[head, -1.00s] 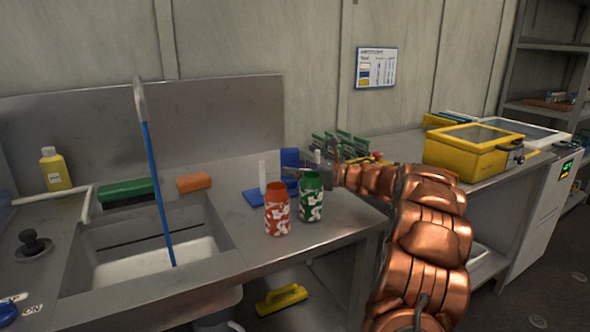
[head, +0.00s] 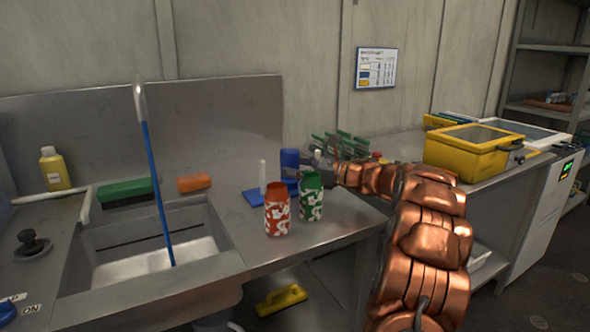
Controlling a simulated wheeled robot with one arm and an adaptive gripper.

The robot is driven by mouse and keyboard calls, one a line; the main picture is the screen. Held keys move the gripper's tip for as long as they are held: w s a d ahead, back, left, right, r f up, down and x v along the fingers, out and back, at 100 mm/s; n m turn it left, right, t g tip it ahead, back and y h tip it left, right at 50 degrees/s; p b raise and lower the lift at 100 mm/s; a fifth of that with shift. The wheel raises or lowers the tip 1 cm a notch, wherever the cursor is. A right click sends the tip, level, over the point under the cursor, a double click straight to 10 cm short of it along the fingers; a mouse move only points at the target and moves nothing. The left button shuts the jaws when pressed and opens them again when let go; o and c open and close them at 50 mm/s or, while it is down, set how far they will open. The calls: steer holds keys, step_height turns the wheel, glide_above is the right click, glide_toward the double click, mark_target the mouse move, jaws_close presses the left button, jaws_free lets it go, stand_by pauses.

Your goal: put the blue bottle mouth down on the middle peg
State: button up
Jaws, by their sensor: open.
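The blue bottle (head: 290,159) stands upright-looking over the blue peg base (head: 253,198), between a white peg (head: 263,176) on the left and another white peg (head: 317,156) on the right. No middle peg shows; the bottle is where it would be. Which end of the bottle is its mouth, I cannot make out; its lower part is partly covered. My gripper (head: 312,167) is open, just right of the bottle and behind the green patterned bottle. It looks apart from the blue bottle, though the fingers are small and dark here.
A red-white patterned bottle (head: 277,208) and a green-white one (head: 311,197) stand in front of the peg base. Left is a sink (head: 120,225) with a blue-handled brush (head: 155,180) leaning in it. A yellow box (head: 465,152) stands on the right counter.

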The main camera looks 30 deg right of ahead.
step_height(320, 180, up, 9)
steer(key=shift+r, duration=0.2)
stand_by(1.1)
